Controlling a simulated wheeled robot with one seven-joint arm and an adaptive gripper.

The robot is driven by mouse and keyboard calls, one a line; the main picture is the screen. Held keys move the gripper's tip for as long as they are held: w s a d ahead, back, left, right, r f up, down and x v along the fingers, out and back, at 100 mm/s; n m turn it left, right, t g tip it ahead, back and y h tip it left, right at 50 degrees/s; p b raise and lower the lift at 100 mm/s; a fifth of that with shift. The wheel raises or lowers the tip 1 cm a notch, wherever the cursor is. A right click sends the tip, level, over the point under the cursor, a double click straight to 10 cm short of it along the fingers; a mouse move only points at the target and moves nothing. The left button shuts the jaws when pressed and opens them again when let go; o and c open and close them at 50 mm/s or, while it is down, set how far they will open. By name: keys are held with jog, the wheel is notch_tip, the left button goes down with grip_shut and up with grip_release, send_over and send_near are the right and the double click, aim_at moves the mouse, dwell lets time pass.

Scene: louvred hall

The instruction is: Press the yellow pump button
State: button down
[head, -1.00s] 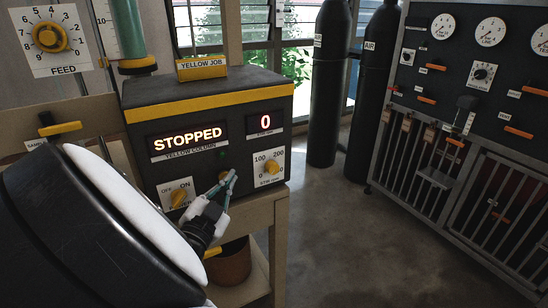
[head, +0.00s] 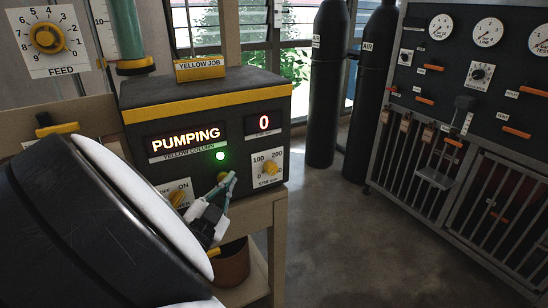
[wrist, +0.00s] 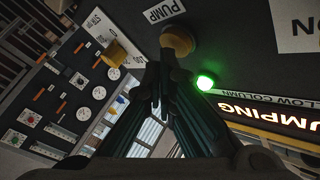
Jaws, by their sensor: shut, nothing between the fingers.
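The yellow pump button (wrist: 178,40) is a round yellow knob under the PUMP label in the wrist view. In the head view the button (head: 223,177) shows just above my fingertips, partly covered by them. My gripper (head: 231,178) is shut and empty, with its tips at the button; the gripper also fills the middle of the wrist view (wrist: 162,62). I cannot tell whether the tips touch it. The black control box (head: 210,93) shows PUMPING and 0 on its displays, and a green lamp (head: 220,156) is lit above the button.
A yellow on/off knob (head: 177,198) is left of the button and a yellow stir knob (head: 270,168) is right of it. Black cylinders (head: 326,90) and a gauge panel (head: 470,70) stand to the right. The floor between is clear.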

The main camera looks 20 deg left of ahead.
jog(key=s+d, duration=0.4)
jog(key=shift+d, duration=0.25)
jog(key=shift+w, duration=0.1)
